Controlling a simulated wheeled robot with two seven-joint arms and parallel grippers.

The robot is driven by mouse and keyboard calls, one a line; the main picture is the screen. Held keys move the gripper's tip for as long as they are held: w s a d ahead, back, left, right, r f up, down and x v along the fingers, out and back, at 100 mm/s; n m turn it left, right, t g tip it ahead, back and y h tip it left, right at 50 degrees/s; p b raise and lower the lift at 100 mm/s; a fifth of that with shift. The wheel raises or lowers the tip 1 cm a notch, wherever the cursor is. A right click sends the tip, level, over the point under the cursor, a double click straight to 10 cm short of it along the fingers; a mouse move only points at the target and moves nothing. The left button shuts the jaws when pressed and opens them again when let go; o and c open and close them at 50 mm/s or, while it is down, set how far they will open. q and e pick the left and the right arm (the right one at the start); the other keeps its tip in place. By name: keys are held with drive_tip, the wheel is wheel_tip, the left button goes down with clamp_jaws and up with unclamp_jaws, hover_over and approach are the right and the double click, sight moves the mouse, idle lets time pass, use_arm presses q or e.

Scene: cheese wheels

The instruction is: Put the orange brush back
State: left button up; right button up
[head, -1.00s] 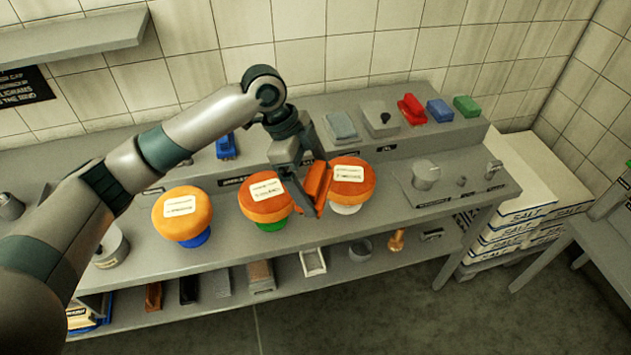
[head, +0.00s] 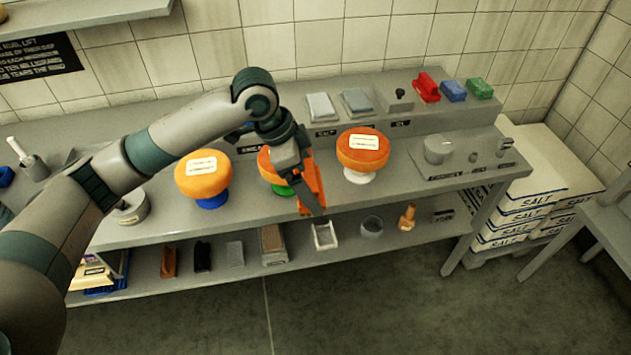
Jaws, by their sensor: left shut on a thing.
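My left gripper (head: 308,192) is shut on the orange brush (head: 314,178), a narrow upright piece partly hidden by the fingers. It holds the brush near the table's front edge, in front and to the right of the middle cheese wheel (head: 265,164), which my gripper and wrist largely cover. That wheel is on a green stand. Other orange wheels are on a blue stand (head: 212,201) at left and a white stand (head: 360,177) at right. A red brush (head: 427,87), a blue brush (head: 453,91) and a green brush (head: 480,88) stand on the raised back ledge. My right gripper is not in view.
The raised ledge (head: 300,87) also holds grey pads and a small box (head: 396,94). A grey plate with weights (head: 440,150) lies at right. The lower shelf (head: 340,251) holds several blocks, a tray and a cup. Salt boxes (head: 540,190) are stacked at right.

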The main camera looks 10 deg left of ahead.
use_arm(q)
drive_tip(key=shift+s+a+f+n+b, duration=0.15)
drive_tip(key=shift+a+f+n+b, duration=0.15)
drive_tip(key=shift+a+f+n, duration=0.1)
drive_tip(key=shift+s+a+f+n+t+b, duration=0.2)
drive_tip(key=shift+n+t+b, duration=0.1)
drive_tip(key=shift+n+b, duration=0.1)
drive_tip(key=s+a+f+n+t+y+b, duration=0.2)
drive_tip(key=a+f+n+y+b, duration=0.2)
drive_tip(key=a+n+b, duration=0.4)
drive_tip(key=n+b, duration=0.1)
drive_tip(key=n, duration=0.3)
drive_tip(key=shift+s+f+n+t+b, duration=0.15)
drive_tip(key=shift+f+n+t+b, duration=0.15)
drive_tip(key=shift+f+n+t, duration=0.1)
drive_tip(key=shift+r, duration=0.1)
